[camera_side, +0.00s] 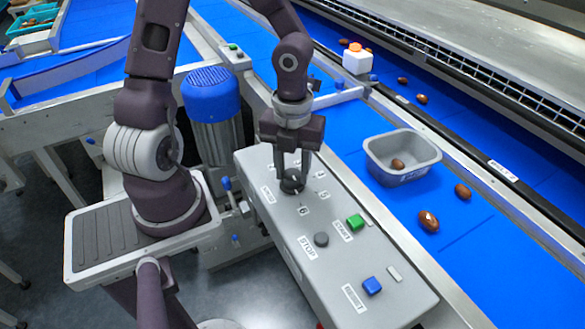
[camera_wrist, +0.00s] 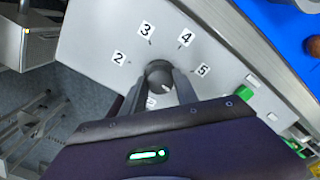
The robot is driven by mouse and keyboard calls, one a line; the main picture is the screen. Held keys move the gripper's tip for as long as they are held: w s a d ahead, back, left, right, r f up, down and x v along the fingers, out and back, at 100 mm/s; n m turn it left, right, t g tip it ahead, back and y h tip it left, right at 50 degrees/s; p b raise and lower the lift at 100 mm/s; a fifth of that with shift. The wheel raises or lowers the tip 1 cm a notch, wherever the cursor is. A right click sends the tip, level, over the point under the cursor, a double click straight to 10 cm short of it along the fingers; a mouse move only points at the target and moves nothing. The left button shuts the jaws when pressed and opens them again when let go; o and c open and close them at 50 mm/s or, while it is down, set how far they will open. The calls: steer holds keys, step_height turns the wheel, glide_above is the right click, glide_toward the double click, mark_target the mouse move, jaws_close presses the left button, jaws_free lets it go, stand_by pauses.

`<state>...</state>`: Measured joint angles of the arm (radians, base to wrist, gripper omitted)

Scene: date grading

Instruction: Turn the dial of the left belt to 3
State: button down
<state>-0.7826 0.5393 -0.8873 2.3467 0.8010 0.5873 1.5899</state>
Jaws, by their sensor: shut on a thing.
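The dark round dial (camera_side: 292,184) is on top of the grey control box (camera_side: 345,270), and I see no other dial. It also shows in the wrist view (camera_wrist: 159,70), ringed by the numbers 2, 3 (camera_wrist: 146,29), 4 and 5, with another number partly hidden by a finger. A small pale mark on the dial faces the gripper side, away from 3. In the side view it seems to face the 6. My gripper (camera_side: 292,177) points down over the box, its fingers shut on the dial from both sides; they also show in the wrist view (camera_wrist: 160,80).
The box also carries a green START button (camera_side: 355,221), a dark STOP button (camera_side: 321,239) and a blue button (camera_side: 372,286). A grey tub (camera_side: 403,158) with a date and several loose dates are on the blue belt beside it. A blue-capped motor (camera_side: 211,95) stands left.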

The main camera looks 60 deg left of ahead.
steer(key=n, duration=1.1)
steer(key=shift+n, duration=0.3)
steer(key=n, duration=1.1)
steer(key=shift+n, duration=0.4)
steer(key=n, duration=0.6)
